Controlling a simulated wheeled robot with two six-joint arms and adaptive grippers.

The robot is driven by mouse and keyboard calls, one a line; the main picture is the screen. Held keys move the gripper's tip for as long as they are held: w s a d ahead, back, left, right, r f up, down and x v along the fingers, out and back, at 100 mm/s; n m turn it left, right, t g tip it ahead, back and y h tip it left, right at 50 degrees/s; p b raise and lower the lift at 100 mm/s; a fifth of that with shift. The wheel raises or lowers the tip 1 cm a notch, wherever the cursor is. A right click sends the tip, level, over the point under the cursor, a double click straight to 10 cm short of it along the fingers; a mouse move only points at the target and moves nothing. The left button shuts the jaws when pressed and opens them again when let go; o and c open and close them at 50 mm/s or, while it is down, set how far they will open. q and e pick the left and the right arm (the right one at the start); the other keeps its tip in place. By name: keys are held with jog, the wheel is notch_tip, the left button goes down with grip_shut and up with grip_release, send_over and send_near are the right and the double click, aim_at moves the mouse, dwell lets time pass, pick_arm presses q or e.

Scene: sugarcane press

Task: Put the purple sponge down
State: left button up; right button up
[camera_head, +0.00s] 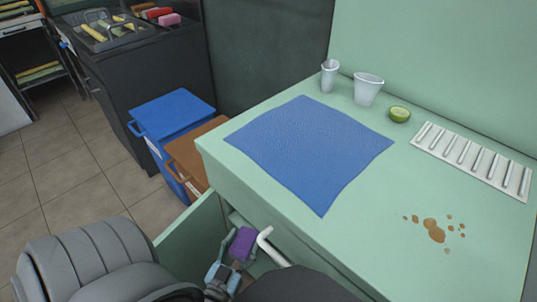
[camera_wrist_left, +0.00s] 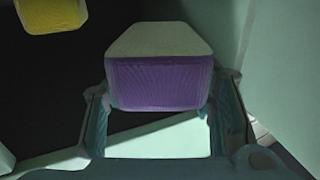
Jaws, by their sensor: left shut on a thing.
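The purple sponge (camera_head: 243,243) is low in front of the green counter, beside an open green panel (camera_head: 188,240). In the left wrist view the sponge (camera_wrist_left: 160,85) shows a purple face and a pale grey layer. My left gripper (camera_head: 236,253) is shut on it, with one finger at each side in the left wrist view (camera_wrist_left: 161,100). Whether the sponge touches any surface below is unclear. My right gripper is not in view.
A yellow object (camera_wrist_left: 50,14) is at the wrist view's upper left. A white bent bar (camera_head: 268,245) is right of the sponge. The counter bears a blue cloth (camera_head: 308,150), cups (camera_head: 368,90), a lime half (camera_head: 399,114), a ribbed white tray (camera_head: 470,158) and brown stains (camera_head: 434,230).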

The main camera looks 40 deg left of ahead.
pick_arm(q)
jog(key=b+x, duration=0.1)
jog(key=x, duration=0.4)
jog(key=b+x, duration=0.1)
jog(key=x, duration=0.4)
jog(key=b+x, duration=0.1)
jog(key=x, duration=0.4)
jog(key=shift+d, duration=0.3)
notch_tip(320, 180, down, 2)
jog(key=shift+s+f+b, duration=0.1)
jog(key=shift+b, duration=0.8)
jog(key=shift+f+b, duration=0.65)
jog(key=shift+f, duration=0.1)
jog(key=shift+r, duration=0.15)
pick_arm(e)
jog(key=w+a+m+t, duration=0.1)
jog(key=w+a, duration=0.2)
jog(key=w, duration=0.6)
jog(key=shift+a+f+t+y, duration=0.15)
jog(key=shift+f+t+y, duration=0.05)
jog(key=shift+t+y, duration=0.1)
pick_arm(q)
jog(key=o, duration=1.1)
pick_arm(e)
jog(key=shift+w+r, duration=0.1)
